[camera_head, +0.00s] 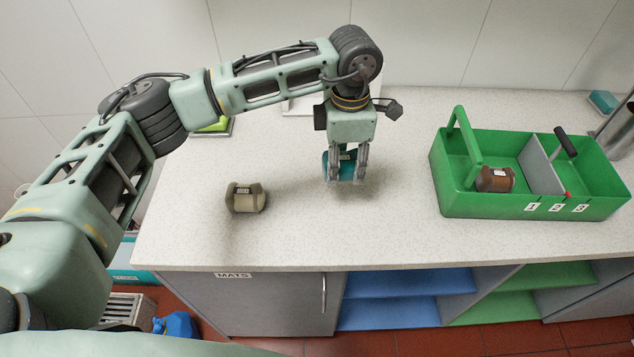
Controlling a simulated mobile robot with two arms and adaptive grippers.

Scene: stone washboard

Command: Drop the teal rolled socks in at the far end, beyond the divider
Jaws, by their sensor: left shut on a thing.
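My left gripper (347,176) points down over the middle of the counter, shut on the teal rolled socks (346,157). The gripper fingers cover part of them; the gap to the counter is hard to judge. A green box (490,206) stands on the counter to the right. A grey divider (540,167) crosses it, with labels 1, 2 and 3 on its front wall. Brown rolled socks (496,179) lie left of the divider. The part right of the divider shows no socks, though its floor is partly hidden. My right gripper is not in view.
Olive rolled socks (245,197) lie on the counter left of my gripper. A green arched handle (465,140) rises at the box's left side, and a dark grip (565,142) sticks up right of the divider. Counter between gripper and box is clear.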

